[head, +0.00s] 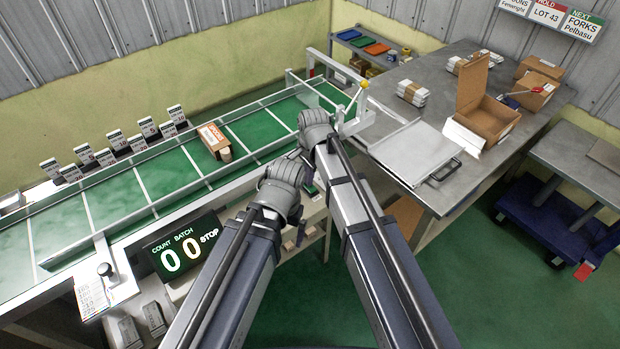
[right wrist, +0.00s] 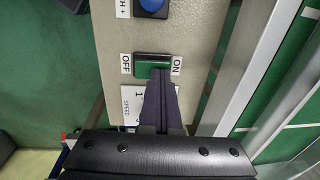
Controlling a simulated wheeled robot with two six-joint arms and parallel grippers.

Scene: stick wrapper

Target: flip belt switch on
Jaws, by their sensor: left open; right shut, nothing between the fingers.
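The belt switch is a green rocker (right wrist: 152,66) on a beige panel (right wrist: 115,38) in the right wrist view, with an OFF label at its left and an ON label (right wrist: 177,66) at its right. My right gripper (right wrist: 160,80) is shut and empty, its fingertips overlapping the switch's lower edge toward the ON side. I cannot tell whether they press it. In the head view my right wrist (head: 315,122) hides the switch. My left gripper (head: 285,172) is below it, open, its fingers mostly hidden. The green belt (head: 115,200) runs across the left; the display (head: 185,255) reads 00 STOP.
A brown carton (head: 214,140) lies on the belt. Several small label stands (head: 104,157) line its far side. A blue button (right wrist: 150,5) sits above the switch. A grey table (head: 440,125) at right holds an open cardboard box (head: 487,115) and a white tray (head: 412,150).

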